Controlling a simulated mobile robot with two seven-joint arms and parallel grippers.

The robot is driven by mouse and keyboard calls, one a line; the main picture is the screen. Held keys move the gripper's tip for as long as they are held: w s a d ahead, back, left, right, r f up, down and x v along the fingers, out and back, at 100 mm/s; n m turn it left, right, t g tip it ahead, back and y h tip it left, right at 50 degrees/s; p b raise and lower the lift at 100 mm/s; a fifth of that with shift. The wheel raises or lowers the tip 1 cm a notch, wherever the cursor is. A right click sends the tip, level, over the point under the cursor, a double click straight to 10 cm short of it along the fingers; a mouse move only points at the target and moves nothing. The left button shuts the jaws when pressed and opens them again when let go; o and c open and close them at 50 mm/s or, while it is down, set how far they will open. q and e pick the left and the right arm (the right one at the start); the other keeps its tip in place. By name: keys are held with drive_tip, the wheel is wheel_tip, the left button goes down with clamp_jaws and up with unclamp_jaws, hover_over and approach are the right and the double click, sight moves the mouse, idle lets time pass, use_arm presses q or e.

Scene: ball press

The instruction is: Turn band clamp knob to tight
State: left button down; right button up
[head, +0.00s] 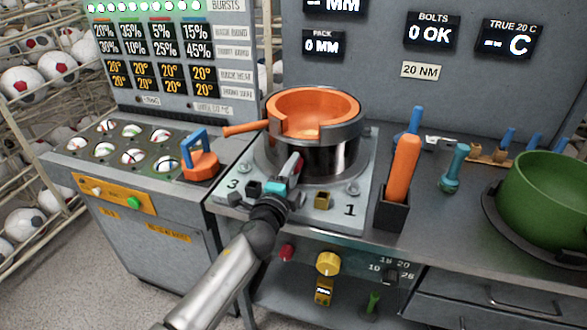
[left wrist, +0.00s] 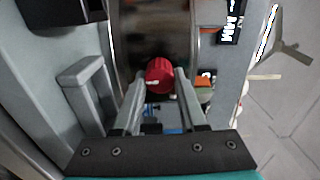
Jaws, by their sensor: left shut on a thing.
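The band clamp knob is red with a small white mark (left wrist: 158,76). In the left wrist view it sits between the two fingertips of my left gripper (left wrist: 160,84), which is shut on it. In the head view my left gripper (head: 289,168) reaches up to the front of the dark press cylinder (head: 330,158). The knob is mostly hidden there by the gripper. The metal band (head: 350,128) runs around the cylinder below an orange ring-shaped part (head: 318,98). I cannot read the knob's tight setting. My right gripper is not in view.
The press stands on a grey plate (head: 335,213) with corner bolts and numbers. An orange-handled tool (head: 403,165) stands in a dark holder to the right. A green bowl (head: 550,195) is far right. A blue-handled orange tool (head: 199,160) and a ball tray (head: 120,150) are left.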

use_arm(q)
drive_tip(key=shift+m, duration=0.4)
drive_tip(key=shift+c, duration=2.2)
unclamp_jaws()
drive_tip(key=shift+s+a, duration=0.2)
drive_tip(key=shift+s, duration=0.3)
drive_tip(key=p+v, duration=0.2)
drive_tip(key=v, duration=1.2)
